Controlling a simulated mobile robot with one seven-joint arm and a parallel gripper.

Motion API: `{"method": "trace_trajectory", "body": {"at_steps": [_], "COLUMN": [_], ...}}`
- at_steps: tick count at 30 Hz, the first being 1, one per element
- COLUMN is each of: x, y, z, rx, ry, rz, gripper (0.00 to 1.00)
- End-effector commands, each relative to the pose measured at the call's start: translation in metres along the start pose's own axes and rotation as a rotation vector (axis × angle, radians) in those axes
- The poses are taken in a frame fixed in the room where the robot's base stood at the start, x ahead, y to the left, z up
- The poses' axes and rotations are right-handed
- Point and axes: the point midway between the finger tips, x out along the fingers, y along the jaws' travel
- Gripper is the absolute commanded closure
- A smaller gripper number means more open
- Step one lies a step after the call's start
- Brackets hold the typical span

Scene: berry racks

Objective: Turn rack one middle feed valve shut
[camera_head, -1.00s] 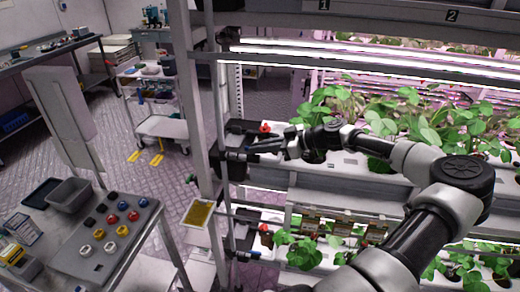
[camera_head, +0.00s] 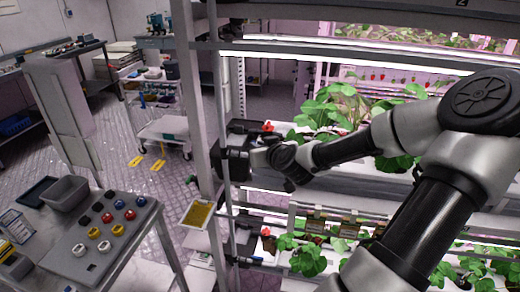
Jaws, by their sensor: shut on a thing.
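Rack one's left end post (camera_head: 203,110) stands at the middle of the view. On its middle tier a black box (camera_head: 234,162) sits beside the post, with a small red part (camera_head: 268,126) just above and to the right. My gripper (camera_head: 254,154) reaches in from the right along the tier, up against the box's right side. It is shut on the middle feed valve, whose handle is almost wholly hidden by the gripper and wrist. How far the valve is turned cannot be seen. A similar red part (camera_head: 265,232) shows on the lower tier.
Leafy plants (camera_head: 330,110) in white troughs fill the rack to the right, close to my arm. A yellow panel (camera_head: 197,213) hangs low by the post. A grey table (camera_head: 75,262) with coloured knobs and a bin (camera_head: 68,194) stands front left. Floor lies open behind it.

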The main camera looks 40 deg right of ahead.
Motion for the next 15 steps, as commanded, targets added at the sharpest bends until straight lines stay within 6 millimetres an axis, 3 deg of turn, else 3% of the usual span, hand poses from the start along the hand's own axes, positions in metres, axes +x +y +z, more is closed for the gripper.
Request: {"method": "trace_trajectory", "body": {"at_steps": [15], "x": [0.0032], "y": [-0.0114], "z": [-0.0013], "rx": [0.129], "ry": [0.007], "rz": [0.316], "gripper": [1.0]}}
